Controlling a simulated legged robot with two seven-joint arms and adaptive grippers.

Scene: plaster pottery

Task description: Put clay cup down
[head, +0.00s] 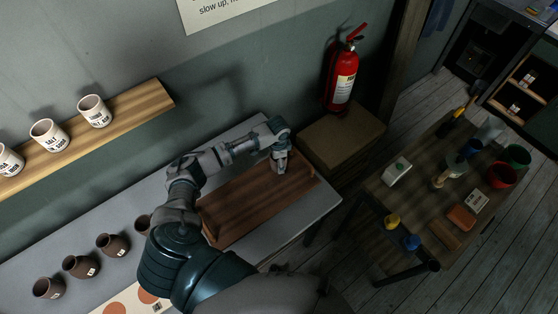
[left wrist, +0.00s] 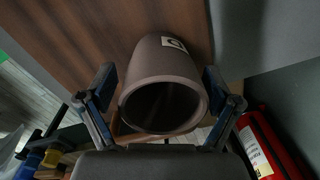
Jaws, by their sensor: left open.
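The brown clay cup (left wrist: 152,68) with a small white label is in the left wrist view, its round mouth facing the camera. It is between the two spread fingers of my left gripper (left wrist: 160,84), with a gap visible on each side. The cup's base is at the wooden tray (left wrist: 70,25). In the head view my left gripper (head: 281,163) is low over the right end of the wooden tray (head: 240,207); I cannot make out the cup there. My right gripper is not in view.
Several brown cups, one of them a clay cup (head: 82,266), stand on the grey table (head: 50,240) at left. A shelf (head: 145,102) holds white labelled cups. A red extinguisher (head: 342,85) hangs beyond a cardboard box (head: 340,140). A cluttered side table (head: 405,205) is at right.

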